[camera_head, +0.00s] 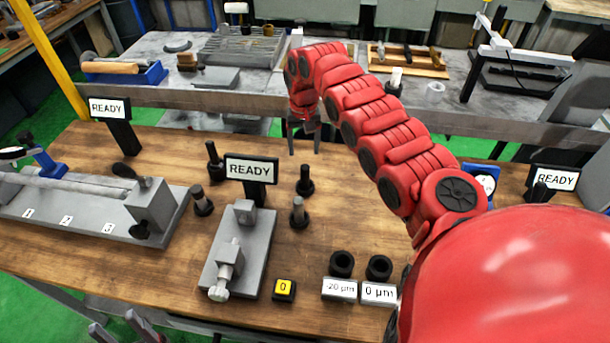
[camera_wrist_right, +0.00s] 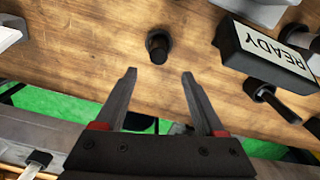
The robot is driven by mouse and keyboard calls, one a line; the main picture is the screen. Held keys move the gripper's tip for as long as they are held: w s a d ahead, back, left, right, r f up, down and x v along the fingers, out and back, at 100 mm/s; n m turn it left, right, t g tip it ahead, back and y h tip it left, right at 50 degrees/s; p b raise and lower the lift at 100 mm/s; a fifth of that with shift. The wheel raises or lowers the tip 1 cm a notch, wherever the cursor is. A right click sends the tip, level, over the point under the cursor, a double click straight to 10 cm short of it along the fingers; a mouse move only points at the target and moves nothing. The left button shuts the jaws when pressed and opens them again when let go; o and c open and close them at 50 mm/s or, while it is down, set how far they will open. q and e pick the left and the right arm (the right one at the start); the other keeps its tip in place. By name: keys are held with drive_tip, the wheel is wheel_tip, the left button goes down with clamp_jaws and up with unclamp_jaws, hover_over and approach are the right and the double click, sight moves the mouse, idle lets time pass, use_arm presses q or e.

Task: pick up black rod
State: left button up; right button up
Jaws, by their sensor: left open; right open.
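A dark upright rod on a round black base (camera_head: 304,182) stands on the wooden bench, right of the middle READY sign. It also shows in the right wrist view (camera_wrist_right: 158,46), beyond and between the open fingertips, not touched. My right gripper (camera_head: 304,142) is open and empty, pointing down above the bench's far edge; its fingers show in the wrist view (camera_wrist_right: 158,73). Another dark rod (camera_head: 213,160) stands left of the sign. Two rods with greyer tops (camera_head: 201,203) and (camera_head: 299,214) stand nearer. My left gripper (camera_head: 120,328) is open at the bottom left edge, partly cut off.
The middle READY sign (camera_head: 251,170) stands close left of the rod. A grey measuring fixture (camera_head: 240,250) is in front. Two black rings (camera_head: 342,263) and (camera_head: 379,267) stand at front right. A long grey fixture (camera_head: 80,210) fills the left. A metal table (camera_head: 230,98) stands behind.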

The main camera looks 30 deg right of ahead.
sight(305, 166)
wheel_tip(305, 166, down, 7)
drive_tip(key=shift+r+p, duration=0.1)
drive_tip(key=shift+p, duration=0.7)
drive_tip(key=shift+s+f+p, duration=0.25)
drive_tip(key=shift+f+p, duration=0.2)
wheel_tip(305, 166, down, 4)
drive_tip(key=shift+s+a+r+p, duration=0.1)
drive_tip(key=shift+s+p, duration=0.05)
drive_tip(key=shift+p, duration=0.4)
drive_tip(key=shift+f, duration=0.25)
clamp_jaws()
